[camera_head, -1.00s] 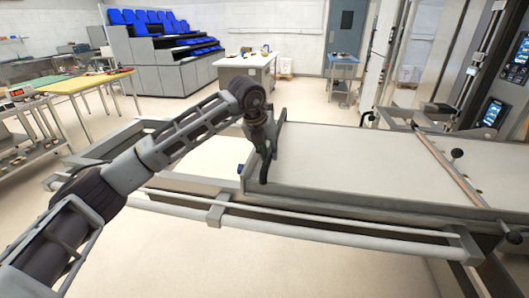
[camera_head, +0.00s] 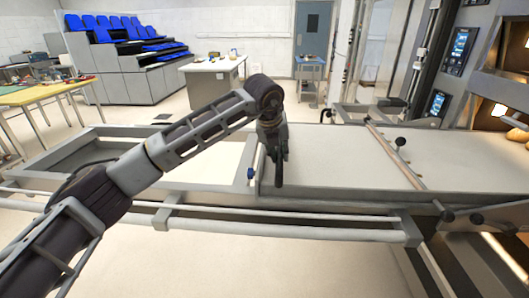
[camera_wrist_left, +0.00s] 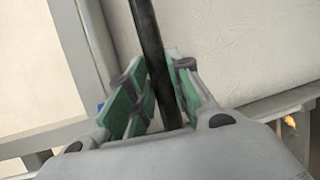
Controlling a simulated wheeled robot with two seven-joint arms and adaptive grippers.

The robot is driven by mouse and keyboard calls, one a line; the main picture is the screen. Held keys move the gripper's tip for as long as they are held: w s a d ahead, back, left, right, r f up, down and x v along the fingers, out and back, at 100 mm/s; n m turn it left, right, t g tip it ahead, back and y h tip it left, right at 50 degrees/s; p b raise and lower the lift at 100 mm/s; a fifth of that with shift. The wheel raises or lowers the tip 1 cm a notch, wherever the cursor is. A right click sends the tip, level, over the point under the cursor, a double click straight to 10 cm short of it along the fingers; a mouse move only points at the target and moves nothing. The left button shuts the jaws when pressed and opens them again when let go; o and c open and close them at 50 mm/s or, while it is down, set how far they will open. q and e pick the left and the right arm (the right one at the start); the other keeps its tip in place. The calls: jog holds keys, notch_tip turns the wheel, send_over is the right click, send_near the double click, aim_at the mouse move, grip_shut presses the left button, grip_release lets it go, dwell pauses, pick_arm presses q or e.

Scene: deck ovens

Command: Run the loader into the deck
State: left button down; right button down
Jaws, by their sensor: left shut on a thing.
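The loader (camera_head: 335,165) is a long pale, flat bed with grey side rims, lying on a grey rail frame (camera_head: 290,222). A dark upright handle bar stands at its left end. My left gripper (camera_head: 275,150) is shut on this handle bar (camera_wrist_left: 150,45), which runs between its green-padded fingers in the left wrist view (camera_wrist_left: 158,100). The loader's right end runs out of the head view, so its far tip is hidden. The deck oven (camera_head: 497,107) stands at the right with lit openings. My right gripper is not in view.
A crossbar with black knobs (camera_head: 395,155) spans the loader bed. Control screens (camera_head: 460,50) are on the oven's side. Bread (camera_head: 517,134) shows in an upper deck. The frame's left part is empty. A white table and blue seats stand far back.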

pick_arm(q)
jog(key=d, duration=0.9)
jog(key=shift+s+d+r, duration=0.2)
jog(key=shift+s, duration=0.2)
jog(key=shift+d, duration=0.55)
jog(key=c, duration=1.7)
grip_release()
jog(key=o, duration=0.4)
jog(key=shift+d, duration=0.2)
jog(key=shift+f, duration=0.1)
jog(key=shift+a, duration=0.2)
jog(key=v, duration=1.2)
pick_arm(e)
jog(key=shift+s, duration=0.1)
